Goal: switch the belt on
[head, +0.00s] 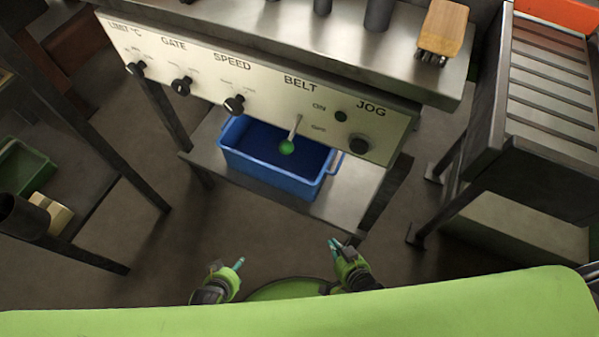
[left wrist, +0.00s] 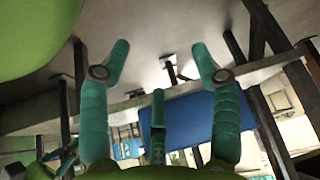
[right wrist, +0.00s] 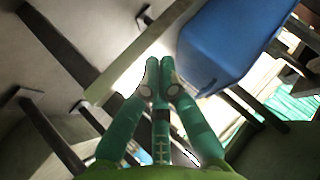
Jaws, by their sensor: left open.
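The belt switch (head: 296,128) is a pale lever with a green ball end under the word BELT on the white control panel (head: 210,93). Its ball end hangs down, below the ON mark and by the lower, hard-to-read mark. My left gripper (head: 239,264) is low in front of the panel, well apart from it. In the left wrist view its fingers (left wrist: 160,62) are spread and empty. My right gripper (head: 333,243) is also low and apart from the lever. In the right wrist view its fingertips (right wrist: 160,68) meet with nothing visible between them.
A dark round lamp (head: 341,116) and a JOG button (head: 359,144) sit right of the lever. Several black knobs are to the left. A blue bin (head: 250,172) stands on the shelf below. A wooden-backed brush (head: 443,28) lies on top. A roller table stands at right.

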